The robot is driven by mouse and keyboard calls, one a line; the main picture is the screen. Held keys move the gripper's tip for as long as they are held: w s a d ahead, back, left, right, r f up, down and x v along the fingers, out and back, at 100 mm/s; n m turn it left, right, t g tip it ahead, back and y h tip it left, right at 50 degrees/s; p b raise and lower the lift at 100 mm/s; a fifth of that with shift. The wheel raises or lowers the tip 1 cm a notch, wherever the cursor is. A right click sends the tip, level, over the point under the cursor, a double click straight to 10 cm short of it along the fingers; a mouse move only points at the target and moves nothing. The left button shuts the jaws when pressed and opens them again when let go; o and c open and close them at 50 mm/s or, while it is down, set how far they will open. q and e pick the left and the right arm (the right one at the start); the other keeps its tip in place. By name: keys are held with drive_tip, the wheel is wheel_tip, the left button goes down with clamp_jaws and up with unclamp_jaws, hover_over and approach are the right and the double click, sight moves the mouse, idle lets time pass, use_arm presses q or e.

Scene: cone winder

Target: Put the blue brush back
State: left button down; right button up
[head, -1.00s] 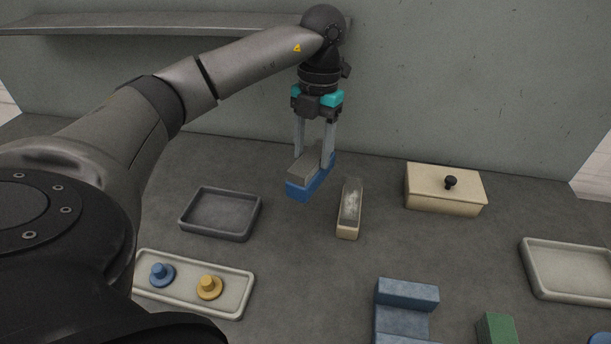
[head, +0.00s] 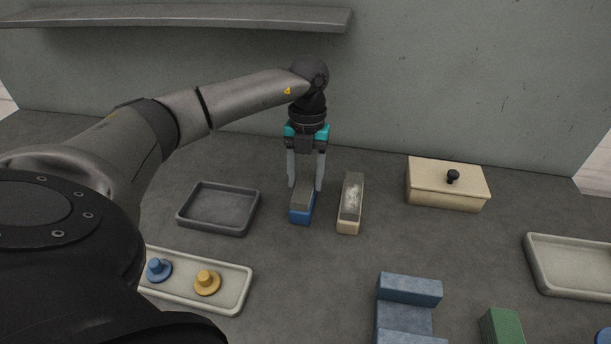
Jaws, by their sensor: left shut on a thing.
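The blue brush (head: 301,214) has a blue block body with a grey pad on its upper side. It is in the middle of the head view, just left of a cream brush (head: 348,222) with a whitish worn grey top. The two lie nearly parallel with a small gap. My left gripper (head: 305,187) points down and is shut on the blue brush, with a finger on each side. The brush is at or just above the table; I cannot tell whether it touches. My right gripper is not in view.
An empty dark grey tray (head: 182,221) lies to the left. A pale tray (head: 232,296) with a blue and a yellow knobbed piece is nearer. A cream lidded box (head: 446,190), blue cradle (head: 409,291), green block (head: 501,328) and pale tray (head: 548,281) stand right. A shelf (head: 180,32) hangs behind.

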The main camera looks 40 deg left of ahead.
sight(307, 179)
use_arm(q)
drive_tip(key=shift+f, duration=0.3)
drive_tip(key=shift+c, duration=1)
unclamp_jaws()
drive_tip(key=r, duration=0.5)
drive_tip(key=w+r+p, duration=0.1)
drive_tip(key=r, duration=0.1)
drive_tip(key=shift+a+r, duration=0.2)
drive_tip(key=shift+r, duration=0.15)
drive_tip(key=shift+s, duration=0.1)
